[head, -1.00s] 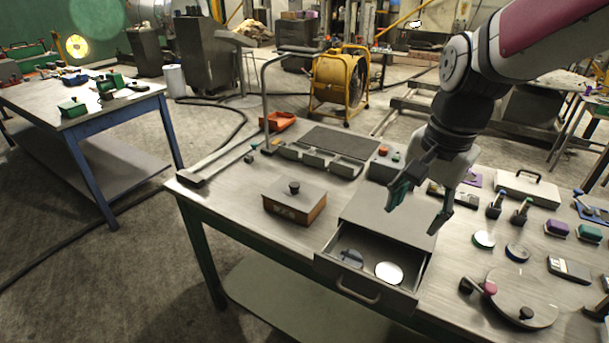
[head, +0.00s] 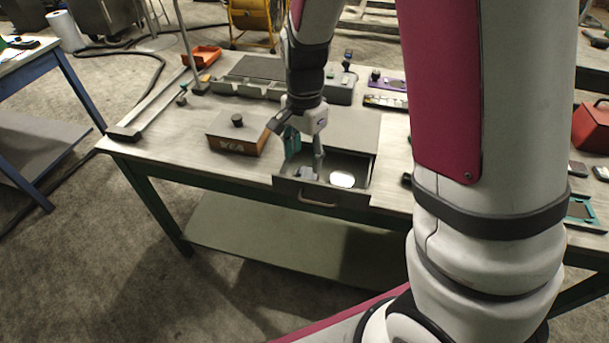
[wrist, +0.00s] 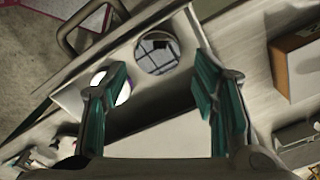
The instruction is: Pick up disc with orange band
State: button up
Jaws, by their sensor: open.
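My gripper (head: 304,166) is open and points down into the pulled-out drawer (head: 345,200). In the wrist view its two teal-padded fingers (wrist: 161,70) are apart with nothing between the pads. Two discs lie in the drawer. A dark, mirror-like disc (wrist: 157,52) shows just beyond the gap between the fingertips in the wrist view. A bright white disc (head: 342,180) lies to the right in the head view; in the wrist view it is partly hidden behind the left finger. I cannot make out an orange band on either disc.
The drawer's front wall and handle (head: 318,203) and its side walls stand close around the gripper. A wooden box with a knobbed lid (head: 237,135) stands left of the drawer. An orange tray (head: 203,56) sits at the back left. My arm hides much of the table's right side.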

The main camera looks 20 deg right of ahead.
aim_at(306, 174)
jog(key=shift+d+f, duration=0.15)
jog(key=shift+f, duration=2.65)
jog(key=c, duration=1.1)
